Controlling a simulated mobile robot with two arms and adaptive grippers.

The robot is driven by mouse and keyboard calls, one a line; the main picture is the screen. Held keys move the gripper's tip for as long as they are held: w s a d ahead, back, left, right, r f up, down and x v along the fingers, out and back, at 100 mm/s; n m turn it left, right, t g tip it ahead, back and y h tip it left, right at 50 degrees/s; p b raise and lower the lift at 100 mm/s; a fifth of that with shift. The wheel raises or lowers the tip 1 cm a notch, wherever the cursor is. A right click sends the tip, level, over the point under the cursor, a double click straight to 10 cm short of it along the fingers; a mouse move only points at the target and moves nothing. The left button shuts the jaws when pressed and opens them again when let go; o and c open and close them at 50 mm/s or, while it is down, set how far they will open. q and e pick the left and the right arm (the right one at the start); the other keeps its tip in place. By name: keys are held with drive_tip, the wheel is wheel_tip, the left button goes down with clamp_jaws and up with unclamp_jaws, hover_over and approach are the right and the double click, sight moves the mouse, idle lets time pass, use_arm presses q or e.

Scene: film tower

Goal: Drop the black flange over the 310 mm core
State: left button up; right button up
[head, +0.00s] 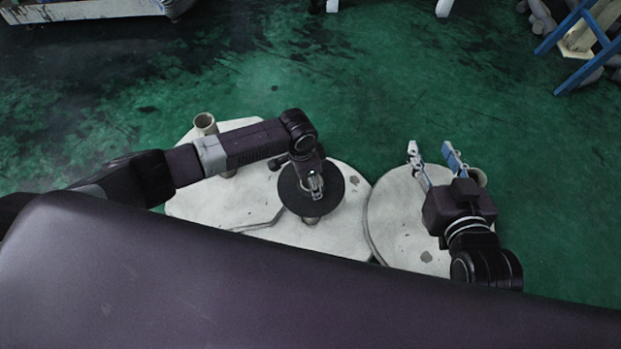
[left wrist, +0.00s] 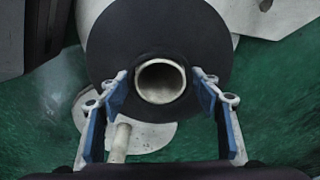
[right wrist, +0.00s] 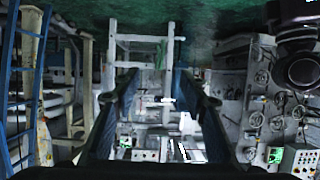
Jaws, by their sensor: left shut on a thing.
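The black flange (head: 330,185) is a flat dark disc in the head view, under my left gripper (head: 314,186). My left gripper is shut on its middle part; in the left wrist view its fingertips (left wrist: 160,82) flank the centre of the flange (left wrist: 110,45). A cream tube rim, seemingly the core (left wrist: 142,82), shows in the flange's centre. A short piece of pale tube (head: 311,219) shows under the flange's near edge. How far down the flange sits on it I cannot tell. My right gripper (head: 433,152) is open and empty.
Pale plates (head: 345,235) lie on the green floor, a round one (head: 395,215) at the right. A blue ladder (head: 580,45) is at the far right.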

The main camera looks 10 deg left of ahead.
use_arm(q)
drive_tip(key=shift+f, duration=0.1)
use_arm(e)
drive_tip(key=shift+w+r, duration=0.1)
drive_tip(key=shift+r, duration=0.05)
use_arm(q)
drive_tip(key=shift+f, duration=0.1)
use_arm(e)
drive_tip(key=shift+w+a+r, duration=0.1)
drive_tip(key=shift+w+r, duration=0.05)
drive_tip(key=shift+r, duration=0.1)
drive_tip(key=shift+r+t, duration=0.15)
drive_tip(key=shift+t, duration=0.15)
use_arm(q)
drive_tip(key=shift+f, duration=0.1)
use_arm(e)
drive_tip(key=shift+w+r, duration=0.1)
drive_tip(key=shift+r, duration=0.05)
drive_tip(key=shift+a, duration=0.1)
use_arm(q)
drive_tip(key=o, duration=1.4)
drive_tip(key=shift+c, duration=0.2)
use_arm(e)
drive_tip(key=shift+r, duration=0.1)
